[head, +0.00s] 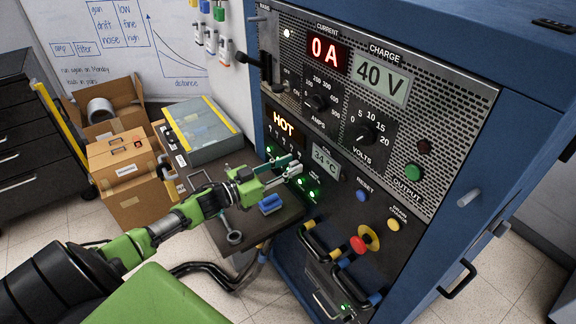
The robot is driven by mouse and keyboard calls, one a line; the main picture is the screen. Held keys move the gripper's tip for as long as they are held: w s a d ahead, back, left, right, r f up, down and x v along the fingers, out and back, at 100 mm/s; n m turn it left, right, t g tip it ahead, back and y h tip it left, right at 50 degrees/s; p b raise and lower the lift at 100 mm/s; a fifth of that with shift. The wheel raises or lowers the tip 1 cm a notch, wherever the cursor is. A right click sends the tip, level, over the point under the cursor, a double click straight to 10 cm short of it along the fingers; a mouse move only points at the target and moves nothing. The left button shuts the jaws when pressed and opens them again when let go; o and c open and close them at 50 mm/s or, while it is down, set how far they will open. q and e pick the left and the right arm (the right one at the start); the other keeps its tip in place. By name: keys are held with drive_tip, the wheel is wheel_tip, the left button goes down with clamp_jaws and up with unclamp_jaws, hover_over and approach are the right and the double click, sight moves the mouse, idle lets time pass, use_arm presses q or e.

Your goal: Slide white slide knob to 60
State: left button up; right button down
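My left gripper (291,168), green with teal-edged fingers, reaches in from the left to the lower left of the blue cabinet's front panel. Its two fingers look apart, with their tips close to the panel below the HOT display (284,123). I cannot tell whether they touch the panel. I cannot clearly make out a white slide knob or a scale mark of 60; the fingers cover part of the panel there. My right gripper is out of view.
The panel has a red 0 A display (327,51), a 40 V display (382,77), dials and green lights. Black handles (325,241) stick out below. A small dark table (262,223) with a blue block (271,204) stands under my gripper. Cardboard boxes (124,170) are at left.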

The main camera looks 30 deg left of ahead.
sight(284, 146)
use_arm(q)
clamp_jaws()
drive_tip(key=w+a+b, duration=0.1)
drive_tip(key=a, duration=0.1)
drive_tip(key=w+a+b, duration=0.1)
drive_tip(key=a+b, duration=0.2)
drive_tip(key=a, duration=0.2)
drive_tip(key=shift+w+f+b, duration=0.15)
drive_tip(key=shift+w+b, duration=0.25)
drive_tip(key=shift+w+a, duration=0.15)
drive_tip(key=shift+a, duration=0.15)
drive_tip(key=shift+r, duration=0.2)
unclamp_jaws()
